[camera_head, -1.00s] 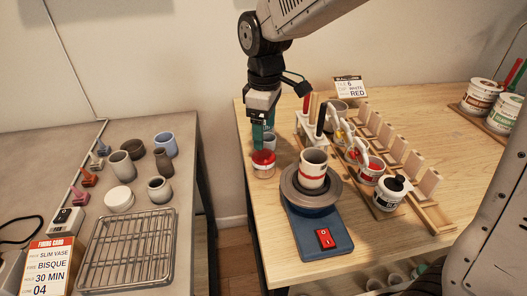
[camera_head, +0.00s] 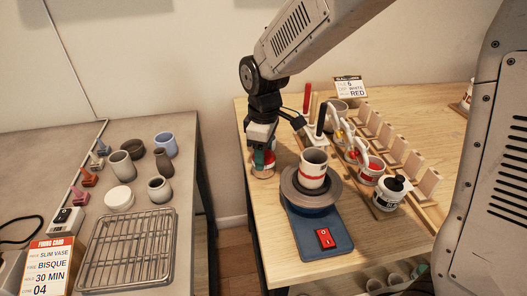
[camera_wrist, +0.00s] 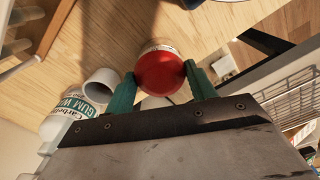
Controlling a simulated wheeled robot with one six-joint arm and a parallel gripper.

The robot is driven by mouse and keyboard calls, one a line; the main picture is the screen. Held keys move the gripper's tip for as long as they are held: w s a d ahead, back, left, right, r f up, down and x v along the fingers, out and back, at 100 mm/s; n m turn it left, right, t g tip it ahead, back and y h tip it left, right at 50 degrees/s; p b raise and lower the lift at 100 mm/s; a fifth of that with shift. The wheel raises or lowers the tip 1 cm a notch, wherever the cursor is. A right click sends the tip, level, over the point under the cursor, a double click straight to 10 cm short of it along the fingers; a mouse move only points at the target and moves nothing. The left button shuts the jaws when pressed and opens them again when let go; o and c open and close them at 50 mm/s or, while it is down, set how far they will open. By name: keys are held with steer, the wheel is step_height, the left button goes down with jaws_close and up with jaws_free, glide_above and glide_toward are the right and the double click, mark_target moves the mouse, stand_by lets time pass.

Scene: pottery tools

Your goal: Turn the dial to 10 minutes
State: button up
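I cannot make out a dial with minute marks in either view. A small pale box with a dark top (camera_head: 67,220) stands on the left table, but its markings are too small to read. My gripper (camera_head: 263,160) is low over the left edge of the right table, at a red-lidded jar (camera_head: 262,173). In the wrist view, my green fingers (camera_wrist: 159,70) are spread on either side of the jar's red lid (camera_wrist: 160,72), very close to it. Firm contact is not clear. The jar stands on the table.
A firing card (camera_head: 50,265) reading bisque and 30 MIN stands by a wire rack (camera_head: 128,250). Several pots stand behind it. A pottery wheel (camera_head: 312,205) with a red-banded cup (camera_head: 313,170) is right of my gripper.

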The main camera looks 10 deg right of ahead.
steer(key=c, duration=0.3)
steer(key=shift+c, duration=0.2)
steer(key=m, duration=1.2)
steer(key=shift+s, duration=0.1)
stand_by(0.4)
steer(key=o, duration=1)
